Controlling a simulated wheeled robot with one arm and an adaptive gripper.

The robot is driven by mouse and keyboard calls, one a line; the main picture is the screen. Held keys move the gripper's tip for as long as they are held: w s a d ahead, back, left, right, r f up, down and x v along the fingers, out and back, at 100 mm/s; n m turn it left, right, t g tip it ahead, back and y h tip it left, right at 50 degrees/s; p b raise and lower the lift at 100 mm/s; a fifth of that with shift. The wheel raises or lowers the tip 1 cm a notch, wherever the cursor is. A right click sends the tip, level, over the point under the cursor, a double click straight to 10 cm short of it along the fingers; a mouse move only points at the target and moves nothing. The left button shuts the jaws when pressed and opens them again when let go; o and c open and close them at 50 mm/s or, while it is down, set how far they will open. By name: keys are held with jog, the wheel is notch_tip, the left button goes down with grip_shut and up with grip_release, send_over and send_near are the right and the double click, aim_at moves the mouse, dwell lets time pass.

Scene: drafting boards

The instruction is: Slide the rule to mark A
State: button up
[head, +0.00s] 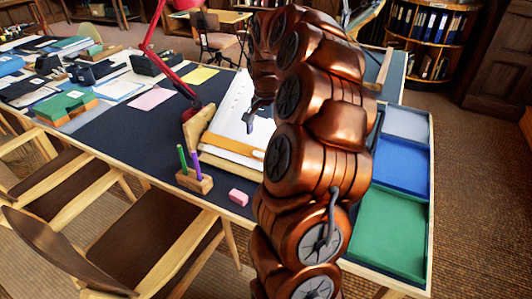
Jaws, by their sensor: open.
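A tilted drafting board with a white sheet (236,108) stands on the dark blue table top, its right part hidden by my arm. An orange-yellow bar that looks like the rule (230,146) lies across the lower part of the board, its right end close to my arm. My gripper (252,122) is over the sheet, above the bar in the picture and apart from it. Its fingers are small and partly hidden, and they look open and empty. Small marks run along the sheet's left side, but I cannot read which is mark A.
A wooden holder (194,181) with a green and a purple pen and a pink eraser (238,197) are in front of the board. A red lamp (160,62) rises at left. Grey, blue and green trays (389,232) line the right. Chairs (130,225) stand in front.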

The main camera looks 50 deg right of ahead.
notch_tip(320, 180, down, 7)
jog(key=shift+r+p, duration=0.15)
jog(key=shift+p, duration=0.25)
jog(key=shift+c, duration=0.3)
